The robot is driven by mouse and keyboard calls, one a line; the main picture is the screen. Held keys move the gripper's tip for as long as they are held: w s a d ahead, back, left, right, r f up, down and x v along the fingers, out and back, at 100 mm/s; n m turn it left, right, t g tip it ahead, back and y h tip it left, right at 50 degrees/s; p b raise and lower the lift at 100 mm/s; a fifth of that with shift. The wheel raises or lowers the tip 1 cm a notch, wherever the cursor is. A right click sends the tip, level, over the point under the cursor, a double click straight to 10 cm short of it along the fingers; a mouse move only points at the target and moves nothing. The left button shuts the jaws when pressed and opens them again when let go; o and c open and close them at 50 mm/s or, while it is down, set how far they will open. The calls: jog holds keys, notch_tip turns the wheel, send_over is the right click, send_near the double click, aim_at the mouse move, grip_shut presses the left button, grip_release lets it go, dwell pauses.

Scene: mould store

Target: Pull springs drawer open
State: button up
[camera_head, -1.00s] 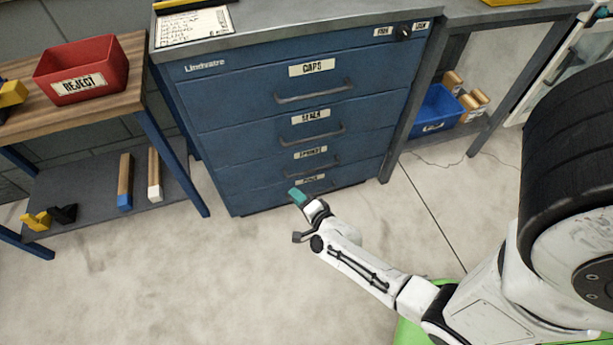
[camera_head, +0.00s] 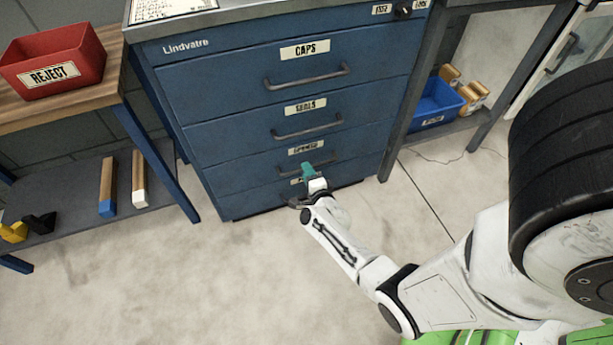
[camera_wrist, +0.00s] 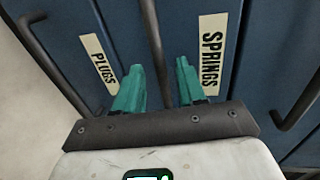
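The blue cabinet has several stacked drawers, all shut. The springs drawer (camera_head: 245,170) is third from the top; its label (camera_wrist: 212,52) reads clearly in the wrist view. Its dark bar handle (camera_wrist: 152,30) sits between that label and the plugs label (camera_wrist: 100,60). My gripper (camera_head: 307,170) is at the drawer front, over the handle's middle, partly hiding the handle and the plugs label below. In the wrist view my gripper (camera_wrist: 160,72) has its two teal fingers apart, one on each side of the springs handle. I cannot tell how deep they reach past the bar.
The caps drawer (camera_head: 220,75) and seals drawer (camera_head: 230,130) are above. A bench with a red reject bin (camera_head: 60,60) stands left. A blue bin (camera_head: 435,105) sits on a low shelf at right. The floor (camera_head: 180,285) before the cabinet is clear.

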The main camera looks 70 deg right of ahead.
jog(key=shift+w+d+f+b, duration=0.1)
jog(key=shift+w+d+b, duration=0.25)
jog(key=shift+d, duration=0.25)
grip_shut()
dwell(0.4)
